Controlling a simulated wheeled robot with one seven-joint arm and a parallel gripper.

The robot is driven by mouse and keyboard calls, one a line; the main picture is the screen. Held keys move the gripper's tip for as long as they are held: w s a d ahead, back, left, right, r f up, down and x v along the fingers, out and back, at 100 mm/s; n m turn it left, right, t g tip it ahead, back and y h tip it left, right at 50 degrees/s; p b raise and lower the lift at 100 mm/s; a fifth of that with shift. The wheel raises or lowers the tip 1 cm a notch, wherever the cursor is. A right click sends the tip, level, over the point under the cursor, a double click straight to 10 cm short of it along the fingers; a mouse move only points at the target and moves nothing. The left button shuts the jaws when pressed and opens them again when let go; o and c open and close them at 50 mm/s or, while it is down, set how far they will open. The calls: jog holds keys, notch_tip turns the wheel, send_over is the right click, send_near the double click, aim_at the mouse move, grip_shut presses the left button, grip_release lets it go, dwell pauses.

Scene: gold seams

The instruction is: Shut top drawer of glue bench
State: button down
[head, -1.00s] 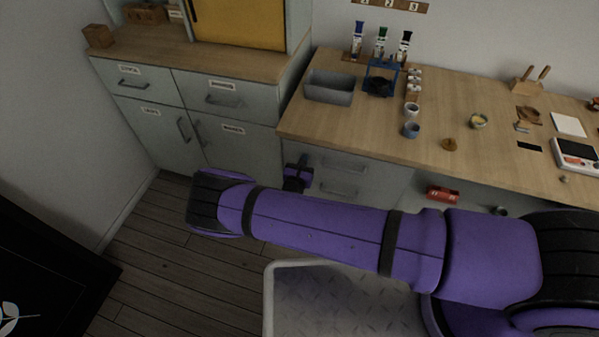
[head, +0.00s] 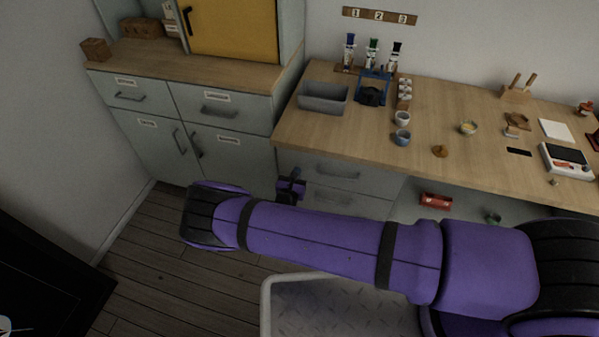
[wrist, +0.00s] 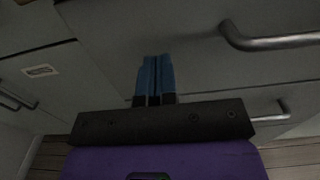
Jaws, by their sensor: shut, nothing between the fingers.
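The glue bench (head: 440,115) has a wooden top, and its grey top drawer (head: 312,163) is just under the left part of that top. The drawer's bar handle (head: 337,172) also shows at the upper right of the wrist view (wrist: 270,40). The drawer front looks about flush with the bench, but I cannot tell if a small gap remains. My gripper (head: 291,187) is at the left end of the drawer fronts. In the wrist view its blue fingers (wrist: 155,77) are together and empty, pointing at the grey front left of the handle. Contact is unclear.
A lower drawer's handle (wrist: 270,115) shows below. A grey cabinet (head: 228,150) with drawers and doors adjoins on the left. A grey bin (head: 323,98), bottles, cups and a scale (head: 566,160) stand on the bench top. Open floor (head: 160,245) lies at left.

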jog(key=v, duration=1.1)
jog(key=shift+s, duration=0.25)
jog(key=shift+a, duration=0.1)
